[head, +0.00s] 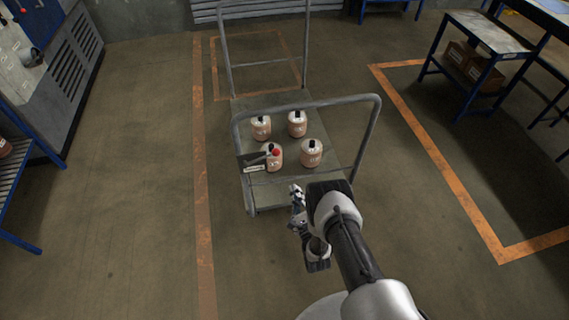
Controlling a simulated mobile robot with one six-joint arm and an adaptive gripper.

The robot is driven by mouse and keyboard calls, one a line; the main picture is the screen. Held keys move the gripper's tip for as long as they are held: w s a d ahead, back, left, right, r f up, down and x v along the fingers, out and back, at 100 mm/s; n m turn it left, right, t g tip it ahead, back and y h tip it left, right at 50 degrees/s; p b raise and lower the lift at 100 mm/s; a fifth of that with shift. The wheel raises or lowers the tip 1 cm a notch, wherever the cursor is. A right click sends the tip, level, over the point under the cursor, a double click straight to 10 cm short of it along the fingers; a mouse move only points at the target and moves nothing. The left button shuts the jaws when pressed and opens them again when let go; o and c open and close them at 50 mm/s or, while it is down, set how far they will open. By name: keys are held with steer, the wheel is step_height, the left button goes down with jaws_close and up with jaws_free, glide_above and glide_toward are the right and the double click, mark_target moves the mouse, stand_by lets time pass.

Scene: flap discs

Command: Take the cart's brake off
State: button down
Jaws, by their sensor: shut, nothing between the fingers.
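The cart (243,193) is a grey flatbed with a tubular rail at each end, in the middle of the head view. A dark lever on its near rail carries a red knob (275,152), beside a small pale label (254,168); this looks like the brake, but its exact position is hard to tell. My gripper (297,190) is shut and empty, in front of the cart's near end. It is below and slightly right of the red knob in the picture, apart from it.
Several pale orange containers with black caps, one of them (311,153), stand on the cart. Orange floor lines (199,180) run left and right of it. A blue-legged table (485,35) with boxes is at the upper right. Open floor surrounds the cart.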

steer(key=w+a+r+b, duration=0.3)
steer(key=w+a+b, duration=0.1)
steer(key=w, duration=0.5)
steer(key=shift+w+a+r, duration=0.4)
steer(key=shift+a, duration=0.2)
steer(key=shift+r, duration=0.1)
